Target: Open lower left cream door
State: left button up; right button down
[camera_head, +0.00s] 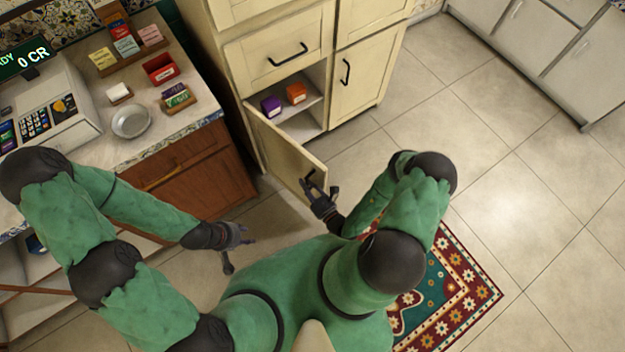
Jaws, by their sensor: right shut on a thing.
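The lower left cream door (285,150) of the cream cabinet (385,62) stands well open, swung out to the left on its hinged side. The compartment (309,117) behind it shows a purple box (271,105) and an orange box (296,93) on a shelf. My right gripper (313,183) is at the door's free edge, shut on the door's dark handle, which is mostly hidden by the fingers. My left gripper (240,248) hangs above the floor, apart from the door and empty, with its fingers spread.
A counter (195,115) with a register, a metal bowl (131,121) and small boxes stands at the left above a brown wooden cabinet (205,175). A patterned rug (462,285) lies at the lower right. Tiled floor (520,210) is clear to the right.

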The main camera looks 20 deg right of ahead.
jog(key=shift+s+a, duration=0.1)
jog(key=shift+a, duration=0.7)
jog(key=c, duration=1.1)
grip_release()
jog(key=shift+c, duration=0.2)
jog(key=v, duration=1.2)
